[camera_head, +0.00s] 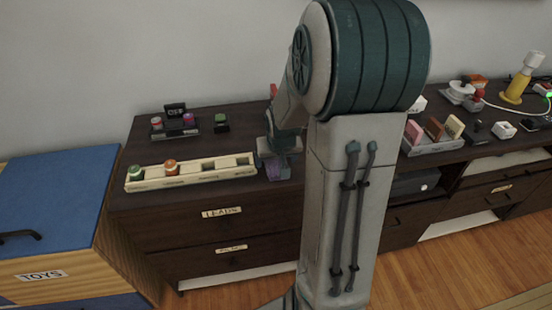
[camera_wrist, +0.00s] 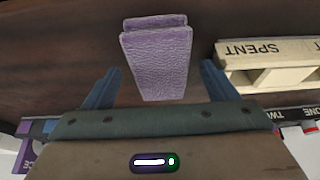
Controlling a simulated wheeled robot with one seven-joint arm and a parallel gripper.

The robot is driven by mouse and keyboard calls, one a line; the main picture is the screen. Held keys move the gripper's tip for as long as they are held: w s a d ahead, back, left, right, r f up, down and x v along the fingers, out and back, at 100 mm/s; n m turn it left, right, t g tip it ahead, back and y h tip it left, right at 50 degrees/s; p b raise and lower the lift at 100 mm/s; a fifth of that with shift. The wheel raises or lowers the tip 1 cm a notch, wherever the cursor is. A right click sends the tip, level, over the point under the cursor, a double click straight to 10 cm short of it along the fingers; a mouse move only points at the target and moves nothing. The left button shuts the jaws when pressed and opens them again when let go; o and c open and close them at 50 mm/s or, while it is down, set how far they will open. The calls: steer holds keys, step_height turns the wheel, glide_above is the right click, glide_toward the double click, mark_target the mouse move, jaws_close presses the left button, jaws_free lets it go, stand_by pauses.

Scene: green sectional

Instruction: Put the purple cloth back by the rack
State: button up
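The purple cloth (camera_wrist: 157,62) is a small folded piece ahead of my gripper in the wrist view. It sits on the dark cabinet top, and only a sliver of the cloth (camera_head: 274,170) shows below my gripper in the head view. My gripper (camera_wrist: 160,68) is open, with one blue finger on each side of the cloth's lower part and a gap on both sides. In the head view my gripper (camera_head: 280,158) is low over the cabinet top. A grey rack (camera_head: 432,149) at the right holds pink, brown and tan folded pieces.
A cream tray (camera_head: 205,178) marked SPENT lies left of my gripper, with green and orange spools in it; it shows at the right in the wrist view (camera_wrist: 235,62). A small dark stand (camera_head: 176,133) with spools is behind it. My arm hides the cabinet's middle.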

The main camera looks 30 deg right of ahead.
steer(key=shift+r, duration=0.3)
steer(key=p+v, duration=0.3)
steer(key=v, duration=0.8)
steer(key=s+a+r+n+g+y, duration=0.1)
steer(key=s+a+r+n+g, duration=0.1)
steer(key=s+a, duration=1.1)
steer(key=shift+s+r+n, duration=0.2)
steer(key=shift+s+n, duration=0.25)
steer(key=shift+n, duration=0.15)
